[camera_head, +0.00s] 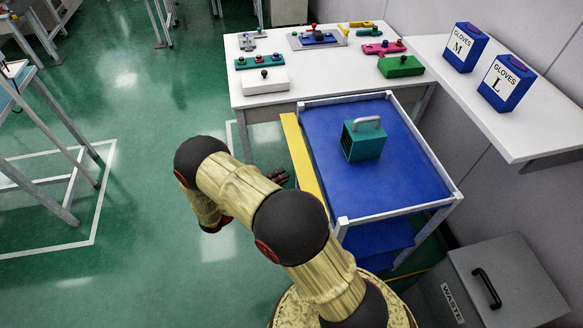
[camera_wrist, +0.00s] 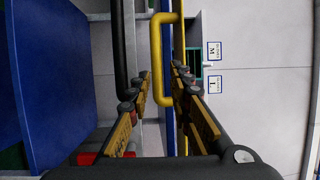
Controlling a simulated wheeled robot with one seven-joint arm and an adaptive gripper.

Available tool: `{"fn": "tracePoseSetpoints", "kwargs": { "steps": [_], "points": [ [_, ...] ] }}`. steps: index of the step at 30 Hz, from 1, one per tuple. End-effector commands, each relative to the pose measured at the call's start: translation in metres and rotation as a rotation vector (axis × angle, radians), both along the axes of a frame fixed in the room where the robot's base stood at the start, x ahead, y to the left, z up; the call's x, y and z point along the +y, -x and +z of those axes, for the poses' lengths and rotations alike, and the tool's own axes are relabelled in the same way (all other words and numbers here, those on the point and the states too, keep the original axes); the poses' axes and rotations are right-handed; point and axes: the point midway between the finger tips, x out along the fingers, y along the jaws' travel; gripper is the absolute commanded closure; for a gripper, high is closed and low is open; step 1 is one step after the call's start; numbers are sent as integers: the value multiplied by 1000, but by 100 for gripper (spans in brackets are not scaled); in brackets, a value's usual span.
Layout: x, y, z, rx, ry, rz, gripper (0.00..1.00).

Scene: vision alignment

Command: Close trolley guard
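The trolley (camera_head: 343,218) has a blue top deck and a white frame. Its yellow guard (camera_head: 302,166) runs along the trolley's left side in the head view. My gripper (camera_head: 279,176) is just left of the guard, partly hidden by my arm. In the wrist view my gripper (camera_wrist: 162,75) is open, its two fingers apart. A yellow bar-shaped handle (camera_wrist: 157,62) of the guard shows between the fingertips. I cannot tell whether either finger touches it. The guard's tilt is hard to judge.
A teal box with a grey handle (camera_head: 364,143) stands on the trolley deck. A white table (camera_head: 262,103) with coloured fixtures is behind. A wall shelf with glove boxes (camera_head: 505,83) and a grey waste bin (camera_head: 515,280) are at right.

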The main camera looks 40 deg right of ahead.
Motion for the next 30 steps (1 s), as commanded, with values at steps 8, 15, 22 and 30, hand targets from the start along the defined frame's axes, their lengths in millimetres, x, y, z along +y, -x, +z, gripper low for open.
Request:
{"fn": "tracePoseSetpoints", "kwargs": {
  "steps": [8, 15, 22, 30],
  "points": [
    [-19, 1, -4, 31, 12, 9, 79],
    [-56, 3, -1, 28, 10, 8, 79],
    [-75, 4, 2, 28, 11, 10, 79],
    [-77, 3, 3, 28, 11, 11, 79]
  ]
}}
